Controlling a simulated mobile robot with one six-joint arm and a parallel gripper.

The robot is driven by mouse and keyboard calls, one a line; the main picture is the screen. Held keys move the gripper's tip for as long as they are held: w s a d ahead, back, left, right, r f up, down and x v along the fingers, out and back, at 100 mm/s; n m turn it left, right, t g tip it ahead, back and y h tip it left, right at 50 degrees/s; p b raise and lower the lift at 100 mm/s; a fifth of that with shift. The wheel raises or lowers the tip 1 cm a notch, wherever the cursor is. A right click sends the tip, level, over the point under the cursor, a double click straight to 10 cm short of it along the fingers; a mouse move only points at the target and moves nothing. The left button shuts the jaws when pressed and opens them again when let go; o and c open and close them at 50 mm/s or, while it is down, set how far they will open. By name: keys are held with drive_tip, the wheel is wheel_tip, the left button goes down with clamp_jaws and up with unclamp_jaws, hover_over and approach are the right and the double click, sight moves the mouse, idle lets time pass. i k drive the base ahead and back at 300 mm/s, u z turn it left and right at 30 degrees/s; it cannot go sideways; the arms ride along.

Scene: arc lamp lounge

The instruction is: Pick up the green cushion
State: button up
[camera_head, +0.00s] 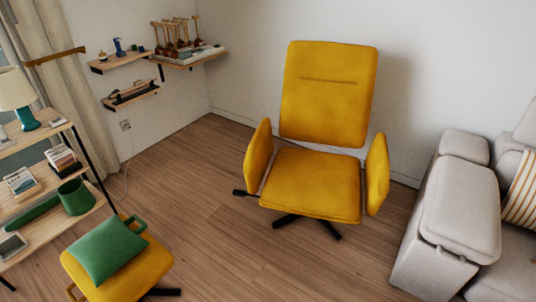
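The green cushion (106,250) lies on a yellow footstool (152,268) at the lower left of the head camera view. It is square and rests a little tilted, with its top face in full view. A green loop shows at its upper right corner, touching or just behind it; I cannot tell which. My gripper is not in this view.
A wooden shelf unit (40,133) with a lamp (17,95), books and a green pot (75,197) stands close behind the footstool. A yellow chair (312,183) is in the middle, a grey sofa (458,210) at right. Wood floor (215,240) between footstool and chair is clear.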

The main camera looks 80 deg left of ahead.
sight(106, 249)
drive_tip(key=u, duration=1.45)
drive_tip(key=k, duration=0.1)
drive_tip(key=u, duration=2.45)
drive_tip(key=k, duration=0.75)
drive_tip(key=u, duration=0.1)
drive_tip(key=i, duration=0.95)
drive_tip(key=z, duration=0.15)
